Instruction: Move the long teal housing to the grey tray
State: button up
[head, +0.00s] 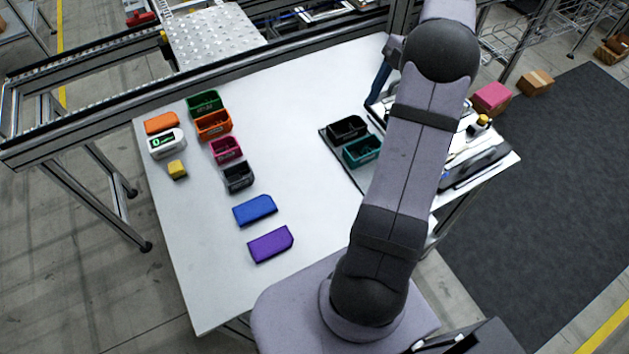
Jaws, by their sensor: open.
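The teal housing (362,152), an open-topped box, sits on the dark grey tray (364,179) at the right of the white table. A black open housing (347,129) sits just behind it on the same tray. My arm crosses in front of the tray's right part and hides it. My gripper is not visible; the arm runs up out of the top of the picture.
On the white table (290,130), green (204,104), orange (213,125), magenta (226,149) and black (238,177) housings form a row at left. Blue (255,210) and purple (270,244) blocks lie nearer. An orange block (162,123), a white device (167,143) and a yellow block (177,169) stand left. The table's middle is clear.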

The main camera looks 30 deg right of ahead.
jog(key=a+f+m+h, duration=0.2)
jog(key=a+m, duration=0.6)
jog(key=a, duration=0.9)
jog(key=s+a+f+m+h, duration=0.2)
jog(key=s+a+f+m, duration=0.2)
jog(key=s+a+m, duration=0.5)
jog(key=shift+s+a+f, duration=0.15)
jog(key=shift+s+a, duration=1.15)
jog(key=shift+s, duration=0.15)
